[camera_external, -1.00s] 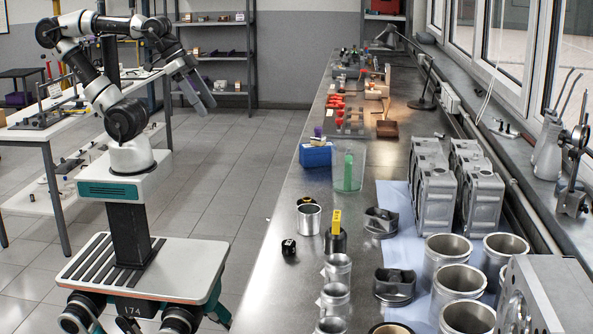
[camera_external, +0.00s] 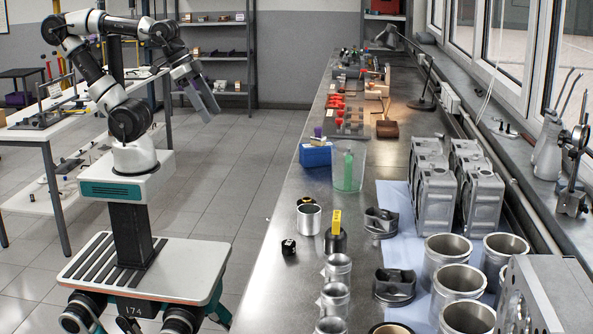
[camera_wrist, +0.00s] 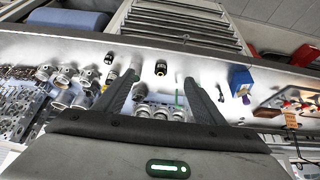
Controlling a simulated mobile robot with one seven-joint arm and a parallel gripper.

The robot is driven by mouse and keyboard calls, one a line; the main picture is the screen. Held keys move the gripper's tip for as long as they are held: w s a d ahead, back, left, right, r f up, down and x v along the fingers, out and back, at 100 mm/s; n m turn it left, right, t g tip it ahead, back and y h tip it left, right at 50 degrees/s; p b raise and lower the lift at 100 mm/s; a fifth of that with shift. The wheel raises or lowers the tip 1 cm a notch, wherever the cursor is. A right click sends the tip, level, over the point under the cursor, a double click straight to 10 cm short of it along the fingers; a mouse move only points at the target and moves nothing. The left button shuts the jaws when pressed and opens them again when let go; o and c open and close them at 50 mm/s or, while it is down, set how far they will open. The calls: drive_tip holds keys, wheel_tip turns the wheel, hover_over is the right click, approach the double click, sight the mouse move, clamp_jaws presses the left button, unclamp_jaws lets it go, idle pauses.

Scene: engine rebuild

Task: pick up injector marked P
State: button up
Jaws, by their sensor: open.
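My gripper (camera_external: 205,103) is raised over the floor, left of the long workbench, and tilted down. In the wrist view my gripper (camera_wrist: 163,88) shows two dark fingers spread apart with nothing held between them. I cannot make out an injector marked P; no letter is readable in either view. Small red-topped parts (camera_external: 337,103) stand on the bench in the external view, well away from my gripper. Red parts (camera_wrist: 292,105) also show at the right of the wrist view; whether any is an injector I cannot tell.
The bench (camera_external: 262,270) carries a blue box (camera_external: 315,155), a clear beaker (camera_external: 349,167) with a green object, metal cylinders (camera_external: 447,260), pistons (camera_external: 395,287) and grey engine castings (camera_external: 433,183). A lamp (camera_external: 421,100) stands farther back. The floor between my base and the bench is clear.

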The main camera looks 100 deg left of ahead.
drive_tip(key=shift+c, duration=0.5)
drive_tip(key=c, duration=0.5)
drive_tip(key=shift+w, duration=0.1)
drive_tip(key=w+a+f+n+t+b, duration=0.1)
drive_tip(key=w+a+f+n+b, duration=0.15)
drive_tip(key=w+a+b, duration=0.5)
drive_tip(key=w+a+f+n+t+b, duration=0.1)
drive_tip(key=w+a+f+b, duration=0.25)
drive_tip(key=w, duration=0.65)
drive_tip(key=w+a+f+n+y+b, duration=0.15)
drive_tip(key=w+a+f+b, duration=0.35)
drive_tip(key=a, duration=0.6)
drive_tip(key=w+a+f+n+y+b, duration=0.1)
drive_tip(key=w+a+f+y, duration=0.25)
drive_tip(key=w+a, duration=0.45)
drive_tip(key=shift+h, duration=0.4)
drive_tip(key=w+a+f, duration=0.1)
drive_tip(key=a+f, duration=0.1)
drive_tip(key=w+a+f+b, duration=0.1)
drive_tip(key=w+a+f, duration=0.1)
drive_tip(key=f, duration=0.1)
drive_tip(key=w+a+f+b, duration=0.1)
drive_tip(key=w+a+f, duration=0.1)
drive_tip(key=shift+f, duration=0.3)
drive_tip(key=shift+w+r+b+x, duration=0.1)
drive_tip(key=shift+b+x, duration=0.15)
drive_tip(key=shift+x, duration=1.25)
drive_tip(key=shift+w+r+b+x, duration=0.1)
drive_tip(key=shift+b+x, duration=0.15)
drive_tip(key=shift+x, duration=1.25)
